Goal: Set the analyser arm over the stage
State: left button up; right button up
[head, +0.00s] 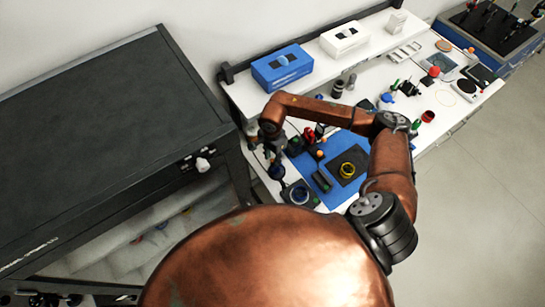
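A black square plate (335,160) with a yellow ring (347,170) on it lies on a blue mat (357,143); it may be the stage. A small dark bar-shaped part (322,181) lies left of the ring. I cannot tell whether it belongs to the analyser arm. My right arm reaches over the bench, and my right gripper (274,153) points down at the bench's left end, left of the mat. Its fingers are small and dark against dark parts, so their opening and any contact are unclear. My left gripper does not show.
A black cabinet (105,135) stands close on the left. A blue box (282,67) and a white box (345,39) sit on the rear shelf. Dark fittings with red and orange parts (309,137) crowd the mat's left. The floor (470,200) at right is clear.

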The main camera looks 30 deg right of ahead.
grip_shut()
dwell(0.6)
